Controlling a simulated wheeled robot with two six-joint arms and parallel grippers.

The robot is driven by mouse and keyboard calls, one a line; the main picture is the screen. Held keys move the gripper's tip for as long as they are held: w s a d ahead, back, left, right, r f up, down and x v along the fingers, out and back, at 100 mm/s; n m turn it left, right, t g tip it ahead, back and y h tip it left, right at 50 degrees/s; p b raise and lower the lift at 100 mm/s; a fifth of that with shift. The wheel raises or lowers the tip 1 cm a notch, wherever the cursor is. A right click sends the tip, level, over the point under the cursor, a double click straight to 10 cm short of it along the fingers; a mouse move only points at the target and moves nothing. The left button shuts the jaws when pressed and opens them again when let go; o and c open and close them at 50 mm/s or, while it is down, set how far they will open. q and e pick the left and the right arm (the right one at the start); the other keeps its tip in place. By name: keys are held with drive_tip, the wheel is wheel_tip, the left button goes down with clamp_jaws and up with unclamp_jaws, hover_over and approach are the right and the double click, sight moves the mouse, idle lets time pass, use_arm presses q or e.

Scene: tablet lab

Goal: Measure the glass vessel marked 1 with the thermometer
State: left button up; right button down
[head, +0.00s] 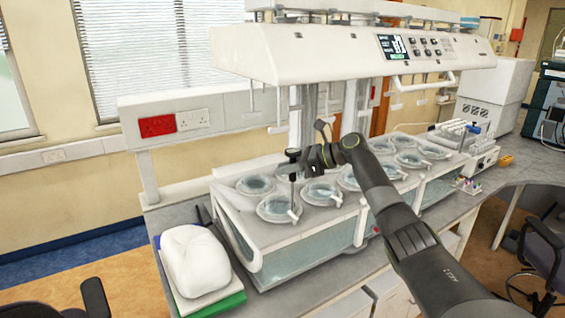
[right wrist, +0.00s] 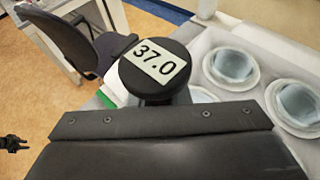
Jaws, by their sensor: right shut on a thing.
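My right gripper (head: 308,159) is shut on the thermometer (head: 293,156), just below its round black head. The thermometer is upright, its thin stem pointing down over the near-left glass vessel (head: 272,213) in the bath. Whether the tip is inside that vessel or just above it, I cannot tell. In the right wrist view the thermometer's head (right wrist: 155,66) reads 37.0. No number marks on the vessels are legible, so I cannot tell which is vessel 1. A small dark shape at the left edge of the right wrist view looks like my left gripper (right wrist: 14,143); its jaws are unclear.
The clear-walled bath (head: 300,240) holds several lidded vessels in two rows. The white machine head (head: 330,52) with a display hangs above it. A white bundle on a green-edged stack (head: 200,262) lies left of the bath. A sample rack (head: 460,133) stands right.

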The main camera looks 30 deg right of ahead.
drive_tip(key=s+d+b, duration=0.1)
drive_tip(key=s+b, duration=0.5)
drive_tip(key=s, duration=0.5)
drive_tip(key=shift+r+b, duration=0.2)
drive_tip(key=shift+b, duration=0.15)
idle(0.3)
